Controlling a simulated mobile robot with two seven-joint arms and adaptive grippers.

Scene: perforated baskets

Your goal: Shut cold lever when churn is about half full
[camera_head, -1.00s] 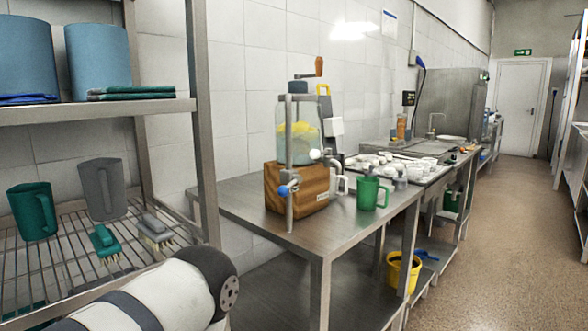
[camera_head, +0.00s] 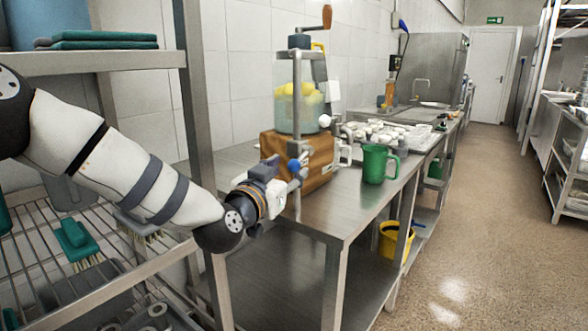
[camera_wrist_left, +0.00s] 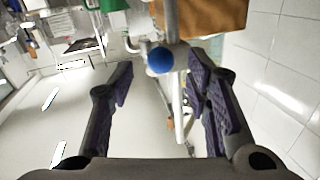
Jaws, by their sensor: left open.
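The churn (camera_head: 297,112) is a clear jar with a crank on top, on a wooden base (camera_head: 318,160). Yellow lumps and pale liquid show in it; the liquid seems to reach about mid-jar, but its surface is hard to read. A blue-knobbed lever (camera_head: 294,165), likely the cold one, sits at the front of the base; a white knob (camera_head: 325,120) is above it. My left gripper (camera_head: 275,192) is just below and left of the blue knob. In the left wrist view the blue knob (camera_wrist_left: 160,60) lies between the open fingers, with no grip on it. My right gripper is out of view.
A green jug (camera_head: 376,163) stands on the steel table (camera_head: 345,205) right of the churn. A shelf post (camera_head: 196,110) stands close beside my left arm. A yellow bucket (camera_head: 393,240) is on the lower shelf. The floor on the right is clear.

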